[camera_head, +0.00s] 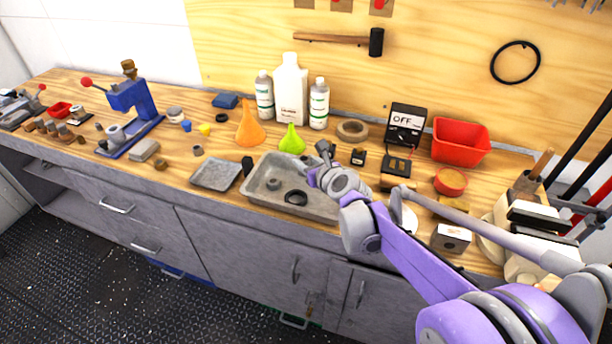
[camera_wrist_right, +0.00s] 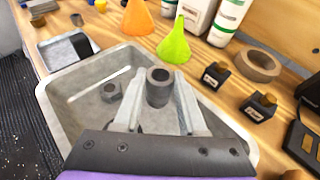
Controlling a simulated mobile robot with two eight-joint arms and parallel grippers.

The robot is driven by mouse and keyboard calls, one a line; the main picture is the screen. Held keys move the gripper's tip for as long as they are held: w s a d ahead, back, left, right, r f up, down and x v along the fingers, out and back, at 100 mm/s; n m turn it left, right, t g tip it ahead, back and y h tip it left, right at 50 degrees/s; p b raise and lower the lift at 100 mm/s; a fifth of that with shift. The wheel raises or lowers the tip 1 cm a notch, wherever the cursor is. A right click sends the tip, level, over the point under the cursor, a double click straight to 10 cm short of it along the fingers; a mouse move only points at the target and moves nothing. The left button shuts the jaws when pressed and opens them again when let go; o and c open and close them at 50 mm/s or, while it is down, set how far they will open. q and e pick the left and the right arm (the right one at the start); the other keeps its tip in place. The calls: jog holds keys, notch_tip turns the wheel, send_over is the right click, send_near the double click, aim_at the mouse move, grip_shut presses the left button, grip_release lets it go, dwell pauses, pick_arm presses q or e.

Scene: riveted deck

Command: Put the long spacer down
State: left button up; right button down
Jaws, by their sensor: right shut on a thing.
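The long spacer (camera_wrist_right: 158,87) is a dark grey hollow cylinder, seen in the right wrist view with its open end up. My right gripper (camera_wrist_right: 158,98) is shut on it, one pale finger on each side. In the head view my right gripper (camera_head: 322,163) is over the right end of a grey metal tray (camera_head: 254,201). The tray's rim also shows in the right wrist view (camera_wrist_right: 56,118). Whether the spacer touches the tray floor I cannot tell. A grey nut (camera_wrist_right: 111,92) lies in the tray left of the spacer. My left gripper is not in view.
A black ring (camera_head: 296,197) lies in the tray. A smaller shallow tray (camera_head: 216,174) is to the left. Orange (camera_head: 249,128) and green (camera_head: 291,141) funnels stand behind, with bottles (camera_head: 290,90) further back.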

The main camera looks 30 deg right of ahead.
jog(key=shift+f+b, duration=0.3)
jog(key=shift+f, duration=1.7)
jog(key=shift+f, duration=0.1)
jog(key=shift+c, duration=2.4)
grip_release()
